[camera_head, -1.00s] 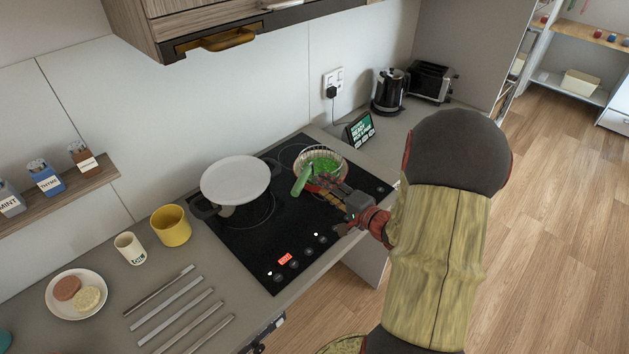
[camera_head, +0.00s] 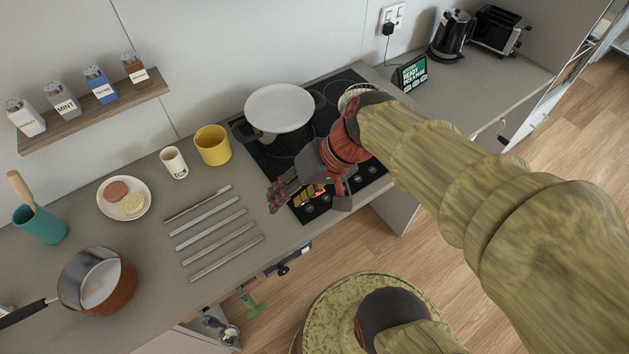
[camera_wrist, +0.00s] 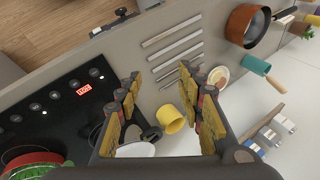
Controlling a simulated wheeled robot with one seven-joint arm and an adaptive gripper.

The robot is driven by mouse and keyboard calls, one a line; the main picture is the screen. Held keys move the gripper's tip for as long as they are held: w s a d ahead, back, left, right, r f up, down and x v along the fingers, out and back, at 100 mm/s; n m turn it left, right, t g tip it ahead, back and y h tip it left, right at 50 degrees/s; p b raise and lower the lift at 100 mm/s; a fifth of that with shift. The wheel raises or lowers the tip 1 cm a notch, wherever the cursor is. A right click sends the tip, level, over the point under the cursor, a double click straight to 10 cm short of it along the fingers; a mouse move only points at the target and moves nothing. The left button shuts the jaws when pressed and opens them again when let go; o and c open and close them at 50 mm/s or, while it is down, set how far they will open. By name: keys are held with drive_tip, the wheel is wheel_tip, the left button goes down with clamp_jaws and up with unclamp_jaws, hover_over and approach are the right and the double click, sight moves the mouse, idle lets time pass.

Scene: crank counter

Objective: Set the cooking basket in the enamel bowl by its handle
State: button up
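The wire cooking basket (camera_head: 352,95) is on the hob, mostly hidden behind my arm in the head view. The wrist view shows its green part (camera_wrist: 38,158) at the lower left corner, with a red rim (camera_wrist: 28,149) around it, likely the enamel bowl's. The basket seems to sit inside that red bowl, but too little shows to be sure. My gripper (camera_head: 289,190) is over the hob's front left edge, well apart from the basket. In the wrist view its fingers (camera_wrist: 165,108) are spread with nothing between them.
A white-lidded pot (camera_head: 279,108) stands on the hob (camera_head: 250,146) behind my gripper. Left are a yellow mug (camera_head: 212,146), a cup (camera_head: 173,162), metal bars (camera_head: 218,228), a plate (camera_head: 142,207) and a copper pan (camera_head: 110,288). Counter between them is partly free.

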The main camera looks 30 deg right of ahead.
drive_tip(key=s+d+r+n+t+h, duration=0.2)
drive_tip(key=s+d+r+h, duration=0.1)
drive_tip(key=d+r+h, duration=0.1)
wheel_tip(320, 180, up, 2)
drive_tip(key=shift+s+r+n+h, duration=0.2)
drive_tip(key=shift+n+h, duration=0.1)
drive_tip(key=shift+h, duration=0.2)
drive_tip(key=shift+f+b, duration=0.8)
drive_tip(key=shift+f, duration=0.05)
